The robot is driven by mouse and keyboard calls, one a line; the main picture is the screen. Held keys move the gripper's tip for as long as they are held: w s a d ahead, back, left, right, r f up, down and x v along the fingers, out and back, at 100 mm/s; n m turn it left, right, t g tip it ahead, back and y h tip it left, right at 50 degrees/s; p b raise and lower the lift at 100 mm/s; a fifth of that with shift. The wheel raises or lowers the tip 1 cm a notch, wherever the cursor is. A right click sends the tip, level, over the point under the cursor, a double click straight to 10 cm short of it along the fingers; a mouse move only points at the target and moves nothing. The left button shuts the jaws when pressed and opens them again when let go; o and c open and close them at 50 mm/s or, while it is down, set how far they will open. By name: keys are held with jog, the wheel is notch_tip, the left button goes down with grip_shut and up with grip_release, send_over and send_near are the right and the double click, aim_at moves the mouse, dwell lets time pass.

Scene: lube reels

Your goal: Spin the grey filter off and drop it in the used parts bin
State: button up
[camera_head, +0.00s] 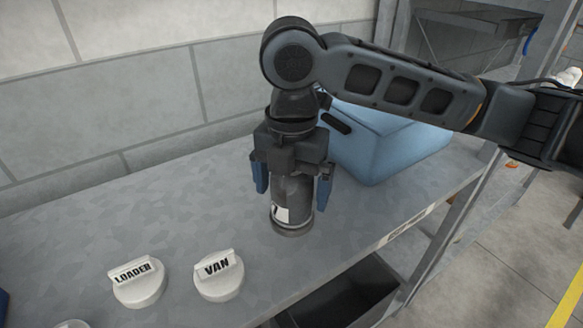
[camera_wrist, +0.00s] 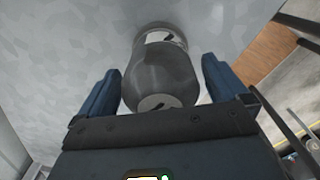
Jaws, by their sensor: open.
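The grey filter (camera_head: 296,200) stands upright on the bench, a dark grey cylinder with a white label low on its side. It also shows in the wrist view (camera_wrist: 162,72). My gripper (camera_head: 291,185) points down over it, with one blue finger on each side. In the wrist view my gripper (camera_wrist: 161,85) is open, with a visible gap between each finger and the filter. My gripper's body hides the filter's top in the head view.
Two white round caps, marked LOADER (camera_head: 139,284) and VAN (camera_head: 219,277), lie at the bench's front left. A dark open container (camera_head: 345,295) sits below the bench (camera_head: 200,215) edge. My arm reaches in from the right, above the blue bin.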

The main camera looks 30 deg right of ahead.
jog(key=shift+f, duration=0.3)
jog(key=shift+c, duration=0.5)
jog(key=c, duration=1.2)
jog(key=shift+o, duration=0.2)
jog(key=shift+n, duration=0.4)
jog(key=shift+r+p, duration=0.95)
jog(key=shift+r, duration=0.35)
jog(key=shift+r, duration=0.1)
jog(key=shift+r+p, duration=1.65)
jog(key=shift+r, duration=0.2)
jog(key=shift+r, duration=0.15)
